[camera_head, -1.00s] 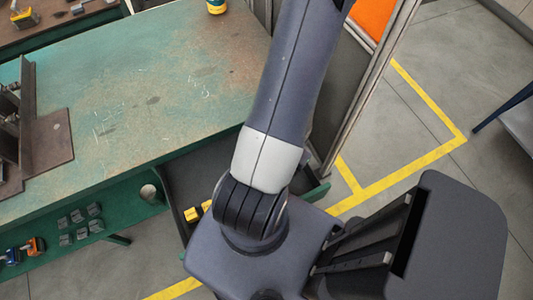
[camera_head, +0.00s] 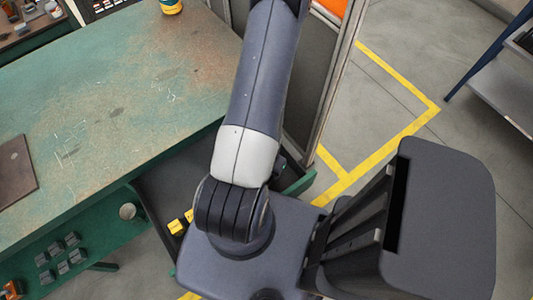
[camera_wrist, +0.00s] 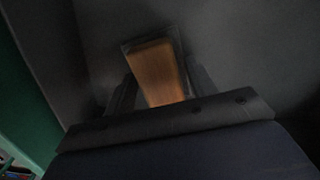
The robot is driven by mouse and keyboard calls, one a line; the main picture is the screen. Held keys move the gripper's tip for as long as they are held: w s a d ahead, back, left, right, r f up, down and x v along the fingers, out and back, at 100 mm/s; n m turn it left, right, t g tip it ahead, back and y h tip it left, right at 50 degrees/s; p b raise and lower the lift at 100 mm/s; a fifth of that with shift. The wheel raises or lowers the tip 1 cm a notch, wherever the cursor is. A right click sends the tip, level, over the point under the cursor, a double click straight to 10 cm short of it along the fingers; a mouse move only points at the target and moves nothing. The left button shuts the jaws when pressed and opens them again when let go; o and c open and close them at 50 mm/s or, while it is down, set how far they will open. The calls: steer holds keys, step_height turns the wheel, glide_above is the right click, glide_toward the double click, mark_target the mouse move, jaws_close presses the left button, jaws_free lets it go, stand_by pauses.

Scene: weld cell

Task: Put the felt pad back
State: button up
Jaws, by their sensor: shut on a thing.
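In the wrist view my gripper (camera_wrist: 165,82) is shut on a brown-orange rectangular piece, which I take to be the felt pad (camera_wrist: 158,70). The piece stands out between the two dark fingers, with a dark edge along its far end. The picture is dim, so its material cannot be told. A dark grey surface fills the view behind it; whether the piece touches that surface cannot be told. In the head view my arm hides the gripper and the piece.
A worn green workbench (camera_head: 120,110) lies at left, with an open dark drawer (camera_head: 165,190) holding yellow items (camera_head: 180,222) beside my arm. A framed panel (camera_head: 325,95) rises behind my arm. Yellow-lined floor at right is clear.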

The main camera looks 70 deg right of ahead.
steer(key=shift+f, duration=0.35)
steer(key=shift+f+b, duration=0.2)
steer(key=shift+b, duration=0.1)
steer(key=o, duration=1)
steer(key=shift+r, duration=0.1)
steer(key=shift+o, duration=0.2)
step_height(320, 180, up, 11)
steer(key=p, duration=0.5)
steer(key=shift+r+p, duration=0.65)
steer(key=shift+p, duration=0.05)
